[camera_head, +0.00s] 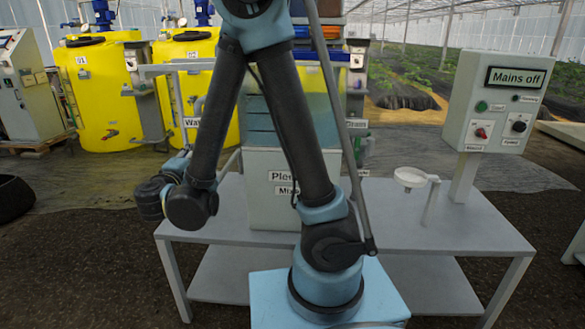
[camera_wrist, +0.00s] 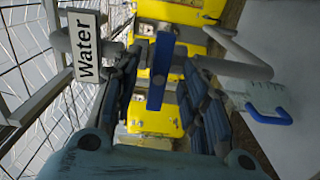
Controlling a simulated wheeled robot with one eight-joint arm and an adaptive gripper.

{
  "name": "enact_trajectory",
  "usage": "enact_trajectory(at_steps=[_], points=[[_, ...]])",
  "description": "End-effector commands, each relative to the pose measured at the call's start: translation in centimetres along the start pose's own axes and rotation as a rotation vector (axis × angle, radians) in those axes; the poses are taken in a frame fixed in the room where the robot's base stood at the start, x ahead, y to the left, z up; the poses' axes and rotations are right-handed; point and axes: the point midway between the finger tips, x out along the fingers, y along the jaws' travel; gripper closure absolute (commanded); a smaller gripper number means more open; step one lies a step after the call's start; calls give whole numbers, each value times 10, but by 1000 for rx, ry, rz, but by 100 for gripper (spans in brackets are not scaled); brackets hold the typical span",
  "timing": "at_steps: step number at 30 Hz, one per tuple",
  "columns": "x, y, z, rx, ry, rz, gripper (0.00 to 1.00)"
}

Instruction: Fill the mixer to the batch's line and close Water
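The Water label (camera_wrist: 87,45) hangs on a pipe at the left of the wrist view; it also shows in the head view (camera_head: 191,122), partly covered by my arm. A blue lever (camera_wrist: 160,72) stands between the fingers of my gripper (camera_wrist: 160,105). The gripper is open, with a gap on each side of the lever. The mixer (camera_head: 260,120) is a translucent teal tank with dark lines, behind my arm in the head view. My arm hides much of it, and I cannot tell its liquid level.
A control box (camera_head: 497,105) reads "Mains off". A white cup on a stand (camera_head: 410,178) is on the grey table (camera_head: 460,225). Yellow tanks (camera_head: 105,90) stand behind. Another blue handle (camera_wrist: 270,115) is at the right of the wrist view. Pipes flank my gripper.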

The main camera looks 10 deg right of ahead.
Motion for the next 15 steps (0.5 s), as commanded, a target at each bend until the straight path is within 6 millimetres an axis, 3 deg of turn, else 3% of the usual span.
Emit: enact_trajectory(at_steps=[15], points=[[-42,0,-1,0,3,0,60]])
